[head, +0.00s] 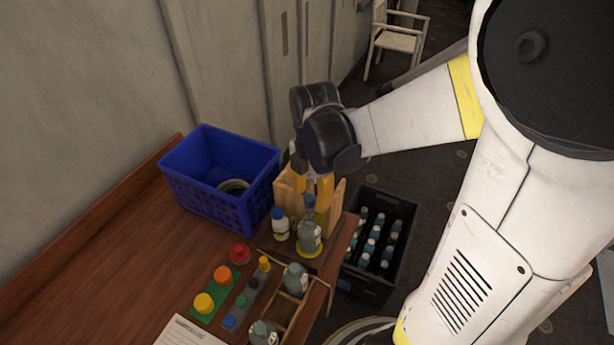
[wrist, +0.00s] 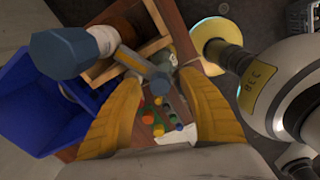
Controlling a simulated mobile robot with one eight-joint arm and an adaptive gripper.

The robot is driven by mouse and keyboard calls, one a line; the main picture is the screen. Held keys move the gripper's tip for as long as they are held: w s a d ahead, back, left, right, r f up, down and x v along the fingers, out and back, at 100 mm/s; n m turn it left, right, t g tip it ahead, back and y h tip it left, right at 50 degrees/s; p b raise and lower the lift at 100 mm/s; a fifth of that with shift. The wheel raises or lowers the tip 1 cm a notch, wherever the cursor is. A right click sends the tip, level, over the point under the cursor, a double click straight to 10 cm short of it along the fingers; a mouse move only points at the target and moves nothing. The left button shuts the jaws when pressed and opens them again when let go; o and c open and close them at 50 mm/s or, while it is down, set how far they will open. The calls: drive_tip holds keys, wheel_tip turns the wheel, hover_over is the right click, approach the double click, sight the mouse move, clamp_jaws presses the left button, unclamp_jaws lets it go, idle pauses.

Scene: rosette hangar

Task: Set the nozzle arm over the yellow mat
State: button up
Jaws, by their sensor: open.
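A white bottle with a blue cap (head: 279,222) stands close left. A wooden box (head: 288,192) stands behind, beside a blue crate (head: 262,203). Coloured knobs (head: 222,274) sit in front, and a black crate of bottles (head: 352,282) is to the right.

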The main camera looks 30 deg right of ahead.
wheel_tip(320, 180, up, 11)
drive_tip(key=shift+s+r, duration=0.15)
idle(0.4)
